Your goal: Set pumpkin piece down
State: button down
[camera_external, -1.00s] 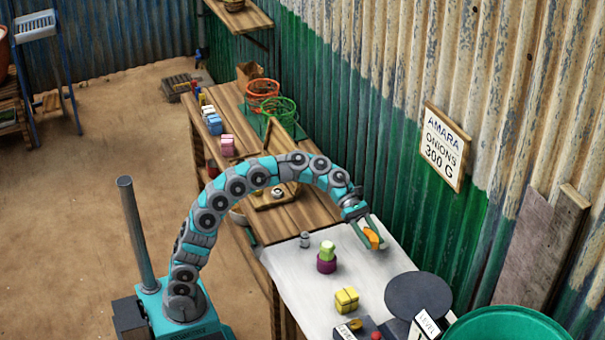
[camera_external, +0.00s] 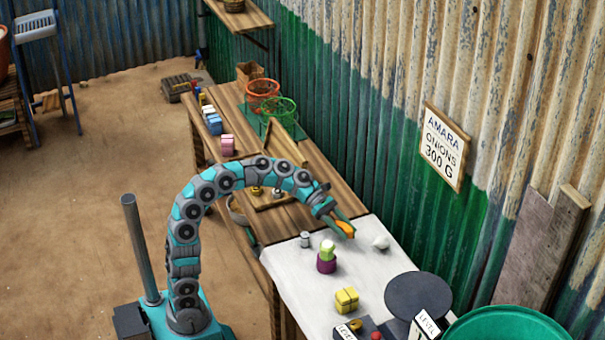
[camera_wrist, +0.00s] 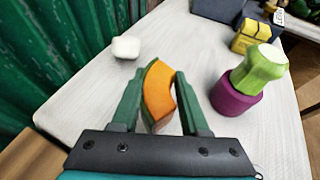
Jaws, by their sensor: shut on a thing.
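An orange curved pumpkin piece (camera_wrist: 158,92) is between the fingers of my gripper (camera_wrist: 155,95) in the wrist view. In the external view my gripper (camera_external: 341,226) is shut on the pumpkin piece (camera_external: 345,229), over the white tabletop (camera_external: 300,272). The wrist view does not clearly show whether the piece touches the surface.
A white lump (camera_external: 381,243) lies to the right of the pumpkin piece. A green piece (camera_external: 327,250) sits on a purple one (camera_external: 326,265), nearby on the other side. A small grey cylinder (camera_external: 305,239), a yellow block (camera_external: 346,300) and a dark round plate (camera_external: 418,296) are also on the table.

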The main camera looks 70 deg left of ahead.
aim_at(344, 244)
jog(key=shift+f+b, duration=0.45)
jog(key=shift+f, duration=1.55)
jog(key=shift+c, duration=2.1)
grip_release()
jog(key=shift+f, duration=0.15)
jog(key=shift+a+r, duration=0.15)
jog(key=shift+r, duration=0.1)
jog(key=p+v, duration=0.1)
jog(key=v, duration=1)
jog(key=shift+a+p, duration=0.3)
jog(key=shift+p, duration=0.1)
jog(key=shift+s, duration=0.15)
